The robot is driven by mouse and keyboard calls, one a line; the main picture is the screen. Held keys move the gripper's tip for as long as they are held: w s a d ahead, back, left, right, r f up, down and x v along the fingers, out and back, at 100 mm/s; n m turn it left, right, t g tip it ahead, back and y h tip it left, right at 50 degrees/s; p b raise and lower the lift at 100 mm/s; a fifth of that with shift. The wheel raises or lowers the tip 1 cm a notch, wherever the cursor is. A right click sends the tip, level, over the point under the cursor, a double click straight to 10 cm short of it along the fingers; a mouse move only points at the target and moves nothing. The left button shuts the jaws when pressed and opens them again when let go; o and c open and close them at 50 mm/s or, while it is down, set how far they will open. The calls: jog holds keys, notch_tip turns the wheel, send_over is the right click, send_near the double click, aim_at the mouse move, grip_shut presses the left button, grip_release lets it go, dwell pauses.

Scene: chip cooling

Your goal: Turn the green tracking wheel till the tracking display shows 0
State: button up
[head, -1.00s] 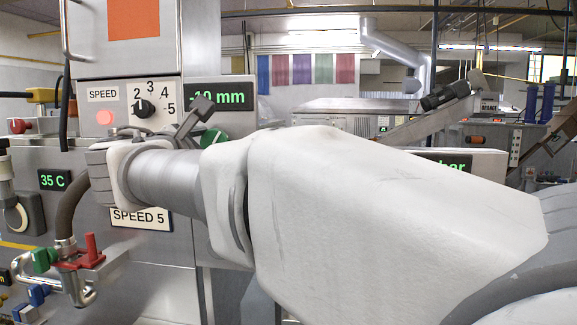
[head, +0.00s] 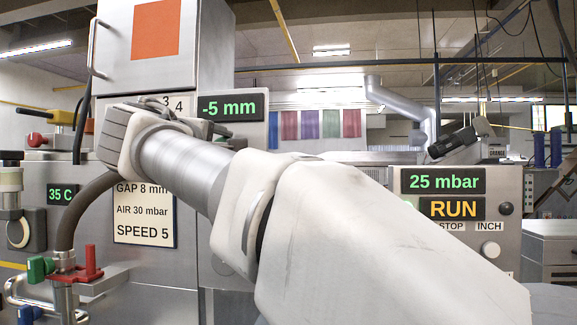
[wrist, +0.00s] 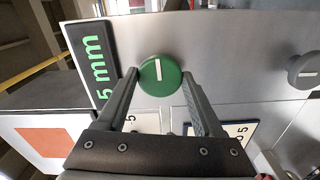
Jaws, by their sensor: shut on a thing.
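The green tracking wheel (wrist: 158,84) is round with a white line mark and sits on the grey panel in the wrist view. My gripper (wrist: 161,74) is shut on it, one finger on each side of its rim. The white line points nearly straight up in that view. The tracking display (head: 230,107) reads -5 mm in green figures in the head view. It also shows sideways in the wrist view (wrist: 100,70), with its minus sign not clear. In the head view my arm hides the wheel.
A sign (head: 146,213) reads GAP 8 mm, AIR 30 mbar, SPEED 5. To the right are a 25 mbar display (head: 443,181) and a RUN display (head: 451,209). A grey knob (wrist: 303,71) is on the panel away from the wheel. A hose (head: 78,210) hangs at the left.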

jog(key=shift+m+b, duration=3.8)
jog(key=shift+m, duration=5.3)
jog(key=o, duration=1.4)
